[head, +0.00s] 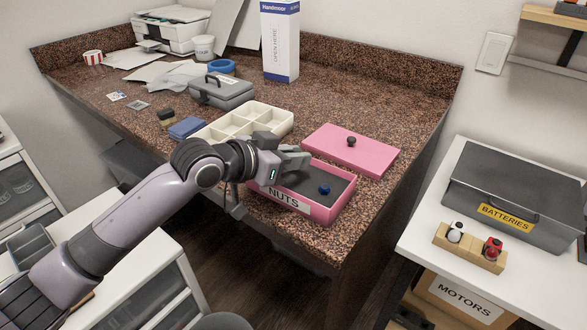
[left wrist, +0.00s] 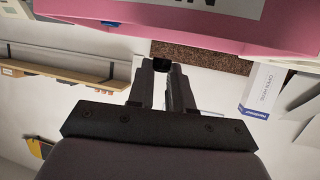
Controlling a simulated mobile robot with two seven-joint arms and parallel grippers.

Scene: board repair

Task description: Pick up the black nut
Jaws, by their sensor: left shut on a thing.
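The pink box labelled NUTS (head: 330,214) stands open near the counter's front edge, with a dark inside. A blue nut (head: 324,189) lies in its right part. My left gripper (head: 303,157) is over the back left part of the box, its fingers pointing right. In the left wrist view my left gripper (left wrist: 163,66) is shut on a small dark piece at the fingertips, which looks like the black nut (left wrist: 161,61); the fingers partly hide it. I cannot make out this nut in the head view. My right gripper is not in view.
The pink lid (head: 365,155) with a black knob lies behind the box. A cream compartment tray (head: 272,113) is left of it, behind my arm. A grey toolbox (head: 232,94) and a tall white-blue box (head: 281,45) stand further back. Counter behind the lid is clear.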

